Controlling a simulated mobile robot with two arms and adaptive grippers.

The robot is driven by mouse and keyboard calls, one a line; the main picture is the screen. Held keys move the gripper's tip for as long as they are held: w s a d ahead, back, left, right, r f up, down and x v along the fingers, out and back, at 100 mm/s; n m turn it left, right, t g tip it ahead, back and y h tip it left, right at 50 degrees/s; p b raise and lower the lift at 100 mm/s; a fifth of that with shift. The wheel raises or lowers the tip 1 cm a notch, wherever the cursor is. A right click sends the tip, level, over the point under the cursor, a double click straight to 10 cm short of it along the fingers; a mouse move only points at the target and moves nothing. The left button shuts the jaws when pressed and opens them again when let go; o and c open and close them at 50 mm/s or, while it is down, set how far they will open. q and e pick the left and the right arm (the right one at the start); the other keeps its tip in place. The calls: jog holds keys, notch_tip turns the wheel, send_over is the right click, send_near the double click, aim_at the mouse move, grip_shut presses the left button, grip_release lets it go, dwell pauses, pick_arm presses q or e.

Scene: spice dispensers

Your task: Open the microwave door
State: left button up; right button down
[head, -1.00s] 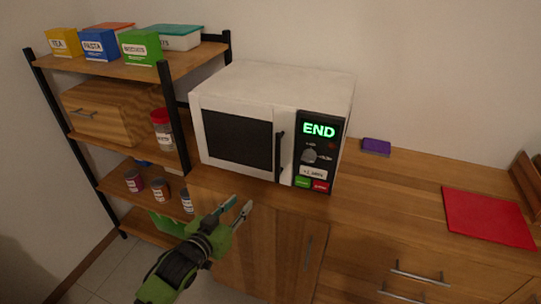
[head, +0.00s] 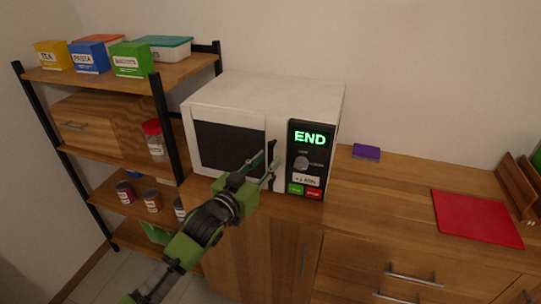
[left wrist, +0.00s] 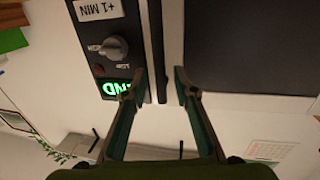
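The white microwave (head: 262,98) stands on the wooden counter with its dark-windowed door (head: 222,143) shut. Its black vertical handle (head: 271,152) is at the door's right edge, beside the control panel (head: 311,150) reading END. My left gripper (head: 267,165) is in front of the handle and partly covers its lower part. In the left wrist view, the two fingers of the left gripper (left wrist: 160,77) are apart, with the dark handle (left wrist: 154,40) in line with the gap, nearer the panel-side finger. Whether they touch it I cannot tell. My right gripper is out of view.
A black-framed shelf (head: 165,120) with boxes and jars stands close on the left. A purple sponge (head: 366,152) and a red mat (head: 476,218) lie on the counter to the right. The counter between microwave and mat is mostly clear.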

pick_arm(q)
jog(key=shift+x, duration=1.3)
grip_shut()
jog(key=shift+s, duration=0.1)
